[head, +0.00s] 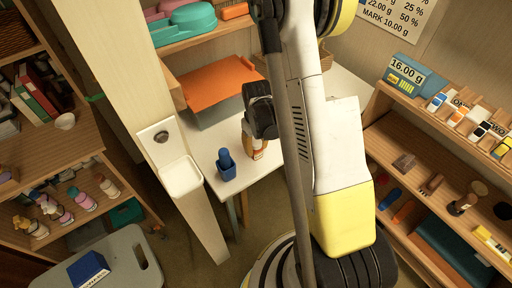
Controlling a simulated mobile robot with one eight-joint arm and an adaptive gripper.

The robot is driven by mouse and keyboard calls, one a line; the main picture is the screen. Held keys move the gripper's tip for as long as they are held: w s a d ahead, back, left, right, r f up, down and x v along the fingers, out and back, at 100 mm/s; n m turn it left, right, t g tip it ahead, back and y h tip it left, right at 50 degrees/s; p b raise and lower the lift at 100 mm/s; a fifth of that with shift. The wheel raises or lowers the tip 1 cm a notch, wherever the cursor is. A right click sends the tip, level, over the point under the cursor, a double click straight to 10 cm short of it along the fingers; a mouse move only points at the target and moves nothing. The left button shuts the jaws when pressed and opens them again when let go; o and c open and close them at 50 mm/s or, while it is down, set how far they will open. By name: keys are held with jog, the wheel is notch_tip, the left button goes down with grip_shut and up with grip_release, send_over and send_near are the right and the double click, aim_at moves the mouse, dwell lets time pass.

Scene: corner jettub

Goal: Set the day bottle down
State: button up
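An amber-orange bottle with a pale label (257,149) shows in the head view just below my gripper (259,126). The dark fingers cover its upper part and appear shut on it. The bottle looks upright, over the white table (236,192). I cannot tell whether its base touches the table. A dark blue bottle or container (226,165) stands on the table to its left, apart from it. No label marks either one as the day bottle.
A pale post with a small white tray (181,176) stands left of the table. An orange panel (208,88) lies behind.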

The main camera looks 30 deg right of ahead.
jog(key=o, duration=0.4)
jog(key=shift+c, duration=0.2)
notch_tip(320, 180, up, 12)
jog(key=p, duration=0.5)
jog(key=shift+s, duration=0.1)
jog(key=s+a+r+t, duration=0.2)
jog(key=s+a+r, duration=0.1)
jog(key=r, duration=0.4)
jog(key=s+a+r+t, duration=0.2)
jog(key=s+a+r, duration=0.2)
jog(key=a+r, duration=0.2)
jog(key=s+a+r+t, duration=0.3)
jog(key=a+r, duration=0.1)
jog(key=r, duration=0.4)
jog(key=shift+s+a+r, duration=0.25)
jog(key=shift+s+r, duration=0.05)
jog(key=shift+s, duration=0.05)
